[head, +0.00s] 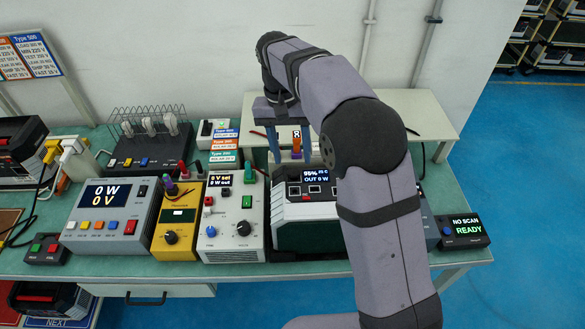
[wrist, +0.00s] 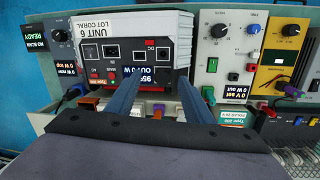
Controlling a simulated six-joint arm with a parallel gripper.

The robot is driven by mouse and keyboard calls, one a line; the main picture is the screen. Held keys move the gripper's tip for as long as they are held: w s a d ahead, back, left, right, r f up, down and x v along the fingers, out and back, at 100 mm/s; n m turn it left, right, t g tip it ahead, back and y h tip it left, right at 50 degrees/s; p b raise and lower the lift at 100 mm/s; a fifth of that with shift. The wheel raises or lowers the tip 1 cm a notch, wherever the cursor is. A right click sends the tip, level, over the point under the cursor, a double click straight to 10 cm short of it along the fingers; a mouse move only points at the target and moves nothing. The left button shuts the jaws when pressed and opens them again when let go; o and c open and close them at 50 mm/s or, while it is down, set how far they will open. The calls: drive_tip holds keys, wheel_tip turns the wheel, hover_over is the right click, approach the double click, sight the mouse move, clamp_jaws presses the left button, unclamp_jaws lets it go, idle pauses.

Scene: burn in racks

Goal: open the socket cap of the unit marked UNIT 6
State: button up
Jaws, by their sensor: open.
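The unit marked UNIT 6 (wrist: 122,36) appears upside down in the wrist view, a white and dark box with a lit display. Its face has dark sockets (wrist: 112,51) and small red marks. I cannot tell for sure which part is the socket cap, or its state. In the head view the unit (head: 308,232) stands on the bench, partly hidden by my arm. My gripper (wrist: 159,82) is open and empty, its two blue fingers over the display edge of the unit in the wrist view. In the head view my gripper (head: 275,158) is behind the unit.
A white supply (head: 233,220) and a yellow meter (head: 178,222) stand left of the unit. A grey power meter (head: 112,215) stands farther left. A scanner box (head: 462,231) reads READY at right. Upright coloured plugs and a raised shelf (head: 420,112) are behind.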

sight(294, 173)
drive_tip(key=shift+w+a+m+t, duration=0.25)
drive_tip(key=shift+w+m+t, duration=0.2)
drive_tip(key=shift+w, duration=0.25)
drive_tip(key=shift+s+d+f+p, duration=0.15)
drive_tip(key=shift+f+p, duration=0.2)
drive_tip(key=shift+f, duration=0.85)
drive_tip(key=shift+w+d+f+p, duration=0.1)
drive_tip(key=shift+f+p, duration=0.3)
drive_tip(key=shift+f, duration=0.8)
drive_tip(key=shift+s+d+f+p, duration=0.15)
drive_tip(key=shift+f+p, duration=0.2)
drive_tip(key=shift+f, duration=0.85)
drive_tip(key=shift+w, duration=0.1)
drive_tip(key=c, duration=1)
drive_tip(key=shift+r, duration=0.15)
drive_tip(key=shift+c, duration=0.2)
